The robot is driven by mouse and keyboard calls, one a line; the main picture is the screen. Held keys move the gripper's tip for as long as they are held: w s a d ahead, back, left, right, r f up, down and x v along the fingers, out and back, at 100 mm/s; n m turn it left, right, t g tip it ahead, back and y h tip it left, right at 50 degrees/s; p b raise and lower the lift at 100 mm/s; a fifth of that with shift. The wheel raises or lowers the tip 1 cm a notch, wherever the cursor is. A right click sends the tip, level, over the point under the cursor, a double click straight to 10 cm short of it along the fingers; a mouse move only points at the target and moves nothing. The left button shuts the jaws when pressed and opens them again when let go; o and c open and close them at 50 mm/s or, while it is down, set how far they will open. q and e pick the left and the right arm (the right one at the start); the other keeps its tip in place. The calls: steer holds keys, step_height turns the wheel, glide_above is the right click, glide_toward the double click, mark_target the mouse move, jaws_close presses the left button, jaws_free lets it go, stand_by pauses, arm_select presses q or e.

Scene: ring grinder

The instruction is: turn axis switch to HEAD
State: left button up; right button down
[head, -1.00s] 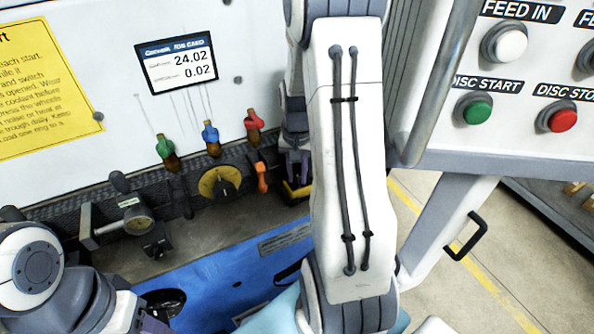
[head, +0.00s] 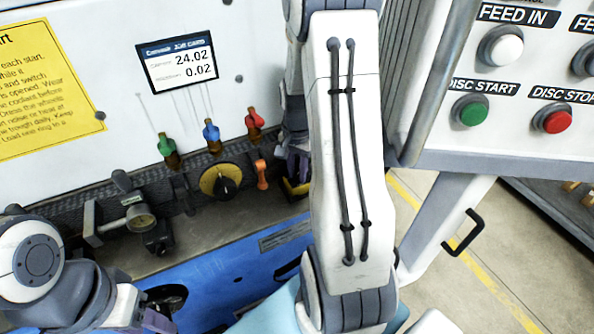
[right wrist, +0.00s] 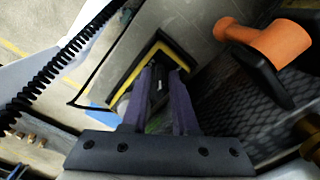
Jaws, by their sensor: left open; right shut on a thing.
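No switch with a readable HEAD label shows. A yellow-and-black rotary knob (head: 221,181) sits on the machine below the coloured valves. My right gripper (head: 297,167) is right of it, partly hidden by my arm, beside a yellow-edged black thing (head: 296,188). In the right wrist view the purple fingers of my right gripper (right wrist: 160,88) reach inside the yellow edge of this black thing (right wrist: 122,97). They are shut on a small dark part, which they mostly hide. I cannot tell whether it is the axis switch. My left gripper (head: 155,321) is low at the left, open, only partly in view.
An orange-handled lever (head: 261,174) stands close to my right gripper; it also shows in the right wrist view (right wrist: 265,43). Green (head: 168,146), blue (head: 211,131) and red (head: 254,120) valves are above.

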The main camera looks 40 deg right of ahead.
mark_target(297, 175)
steer(key=c, duration=0.9)
jaws_free()
step_height(297, 175, up, 10)
steer(key=shift+r, duration=0.25)
